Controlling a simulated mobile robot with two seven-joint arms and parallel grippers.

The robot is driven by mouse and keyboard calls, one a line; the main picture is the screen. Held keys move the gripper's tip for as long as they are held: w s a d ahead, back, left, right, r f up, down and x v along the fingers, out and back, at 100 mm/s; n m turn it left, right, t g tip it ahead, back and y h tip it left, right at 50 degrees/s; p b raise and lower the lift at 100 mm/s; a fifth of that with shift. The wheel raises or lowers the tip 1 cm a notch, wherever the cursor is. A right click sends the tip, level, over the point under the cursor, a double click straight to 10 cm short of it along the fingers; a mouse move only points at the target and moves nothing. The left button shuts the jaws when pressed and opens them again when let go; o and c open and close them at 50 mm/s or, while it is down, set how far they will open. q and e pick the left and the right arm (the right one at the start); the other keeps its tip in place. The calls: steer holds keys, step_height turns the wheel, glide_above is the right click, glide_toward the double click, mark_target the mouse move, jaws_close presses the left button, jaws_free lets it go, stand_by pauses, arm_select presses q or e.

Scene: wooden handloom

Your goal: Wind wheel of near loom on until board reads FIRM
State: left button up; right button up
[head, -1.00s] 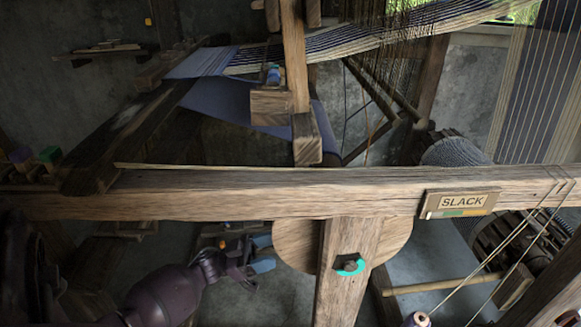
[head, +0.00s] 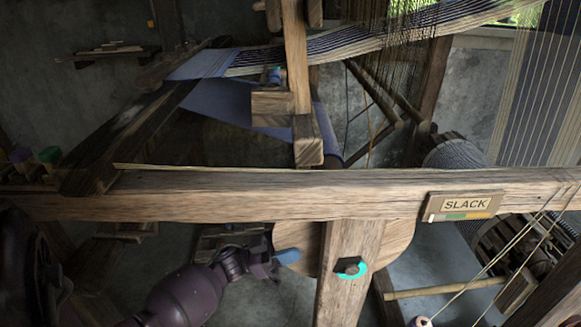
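The near loom's wheel is a round wooden disc (head: 293,238), partly hidden behind an upright post (head: 347,295) and the long beam. The board (head: 463,205) on the beam reads SLACK, with a coloured strip below the word. My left gripper (head: 284,257) comes in from the lower left, below the beam. Its blue tip overlaps the wheel's left part in the head view; I cannot tell whether it touches. The fingers show as one blue shape, so their opening is unclear. My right gripper is not in view.
A thick wooden beam (head: 230,194) crosses the whole view above my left gripper. A teal curved mark (head: 350,268) surrounds a peg on the post. Taut cords (head: 490,266) run down at the right. A spool (head: 421,321) shows at the bottom edge.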

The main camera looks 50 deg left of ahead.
mark_target(287, 235)
arm_select(q)
jaws_close()
steer(key=shift+r, duration=0.2)
steer(key=shift+a+r+g+p, duration=0.1)
steer(key=shift+r+g+p, duration=0.25)
steer(key=shift+p, duration=0.25)
steer(key=shift+r+g+y+p, duration=0.3)
steer(key=shift+r+p, duration=0.3)
steer(key=shift+p, duration=0.3)
steer(key=r+p, duration=0.1)
steer(key=g+p, duration=0.1)
steer(key=p, duration=0.1)
steer(key=shift+s+a+r+y, duration=0.1)
steer(key=shift+a+r+y, duration=0.05)
steer(key=shift+r+y, duration=0.25)
steer(key=shift+r+g+p, duration=0.15)
steer(key=shift+g+p, duration=0.1)
steer(key=shift+p, duration=0.5)
steer(key=shift+s+y, duration=0.1)
steer(key=shift+y, duration=0.3)
steer(key=shift+s+f, duration=0.1)
steer(key=shift+f, duration=0.2)
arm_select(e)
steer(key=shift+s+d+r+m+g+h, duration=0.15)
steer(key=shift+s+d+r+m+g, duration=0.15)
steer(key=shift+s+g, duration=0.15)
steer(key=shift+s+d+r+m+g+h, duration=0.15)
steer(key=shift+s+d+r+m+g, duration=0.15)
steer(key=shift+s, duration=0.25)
